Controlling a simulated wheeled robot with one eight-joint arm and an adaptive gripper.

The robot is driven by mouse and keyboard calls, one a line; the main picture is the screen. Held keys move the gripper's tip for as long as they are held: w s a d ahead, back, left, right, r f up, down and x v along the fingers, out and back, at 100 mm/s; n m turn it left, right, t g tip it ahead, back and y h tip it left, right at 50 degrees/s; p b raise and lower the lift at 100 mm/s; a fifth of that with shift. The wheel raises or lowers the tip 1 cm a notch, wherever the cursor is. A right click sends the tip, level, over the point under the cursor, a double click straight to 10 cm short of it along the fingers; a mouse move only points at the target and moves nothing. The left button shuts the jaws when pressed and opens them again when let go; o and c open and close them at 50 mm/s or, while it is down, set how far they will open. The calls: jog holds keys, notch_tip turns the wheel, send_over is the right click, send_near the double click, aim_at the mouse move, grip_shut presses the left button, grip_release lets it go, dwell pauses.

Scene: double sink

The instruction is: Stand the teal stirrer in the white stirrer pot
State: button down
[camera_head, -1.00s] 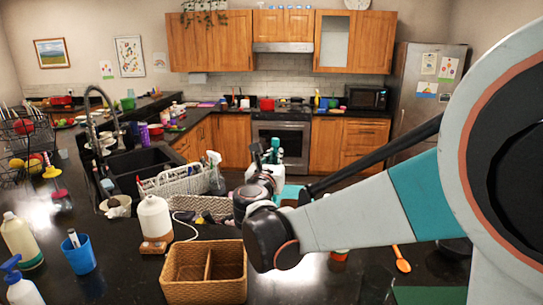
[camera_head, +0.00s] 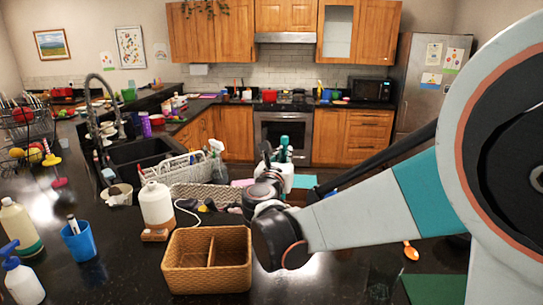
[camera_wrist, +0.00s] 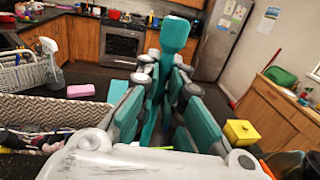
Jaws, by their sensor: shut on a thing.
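In the wrist view my gripper (camera_wrist: 165,105) has its teal fingers closed around the teal stirrer (camera_wrist: 176,34). The stirrer's broad end stands up beyond the fingertips, and its lower part is hidden between the fingers. In the head view my gripper (camera_head: 283,155) is raised beyond the counter's far edge, right of the white rack; its teal parts are too small there to tell fingers from stirrer. I cannot make out the white stirrer pot in either view; my arm covers part of the counter.
A two-part wicker basket (camera_head: 207,262) stands at the front, with a white bottle (camera_head: 156,205) and blue cup (camera_head: 78,242) to its left. A white rack (camera_head: 180,170) stands by the sink. A yellow block (camera_wrist: 242,132) is right of my gripper. An orange spoon (camera_head: 411,250) lies right.

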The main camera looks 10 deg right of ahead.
jog(key=shift+f+b, duration=3.1)
jog(key=shift+f, duration=1)
jog(key=c, duration=1.6)
grip_release()
jog(key=shift+c, duration=0.2)
notch_tip(320, 180, up, 10)
jog(key=shift+r, duration=0.1)
jog(key=shift+s, duration=0.1)
